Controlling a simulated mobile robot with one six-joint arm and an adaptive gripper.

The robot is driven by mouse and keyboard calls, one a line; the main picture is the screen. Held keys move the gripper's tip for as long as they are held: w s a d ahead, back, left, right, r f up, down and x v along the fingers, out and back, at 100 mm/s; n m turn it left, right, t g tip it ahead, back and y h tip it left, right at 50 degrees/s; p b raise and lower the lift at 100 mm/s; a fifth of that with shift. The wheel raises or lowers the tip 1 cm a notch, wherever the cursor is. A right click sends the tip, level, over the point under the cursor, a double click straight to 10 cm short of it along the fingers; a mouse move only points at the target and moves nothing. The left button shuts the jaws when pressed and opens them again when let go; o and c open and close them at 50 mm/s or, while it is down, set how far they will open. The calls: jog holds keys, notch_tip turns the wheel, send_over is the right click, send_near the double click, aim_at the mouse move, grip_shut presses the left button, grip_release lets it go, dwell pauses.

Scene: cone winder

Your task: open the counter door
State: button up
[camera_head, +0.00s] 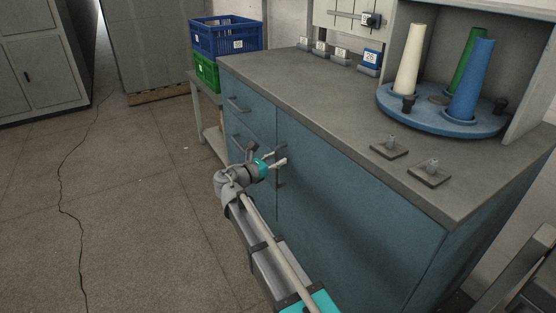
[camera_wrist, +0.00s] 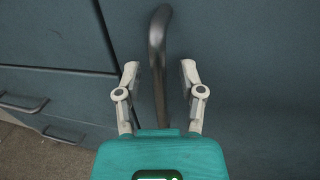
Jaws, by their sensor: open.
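The counter door (camera_head: 335,215) is the wide blue-grey panel on the counter's front, and it looks closed. Its vertical bar handle (camera_head: 280,172) is near the door's left edge, partly hidden by my gripper. My gripper (camera_head: 277,158) is open at the handle. In the wrist view the metal handle (camera_wrist: 158,60) runs between the two spread fingers of my gripper (camera_wrist: 157,75), with a gap on each side. The door surface (camera_wrist: 250,70) lies behind the handle. Whether a finger touches the door cannot be told.
Drawers (camera_head: 249,103) with handles are left of the door. On the countertop (camera_head: 300,85) stand a blue turntable (camera_head: 425,120) with tall cones and small metal fixtures (camera_head: 390,148). Blue (camera_head: 225,37) and green (camera_head: 206,72) crates stand at the back. The floor (camera_head: 140,200) at left is clear.

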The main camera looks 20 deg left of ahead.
grip_shut()
jog(key=shift+d, duration=0.35)
jog(key=shift+a, duration=0.2)
jog(key=shift+s, duration=0.2)
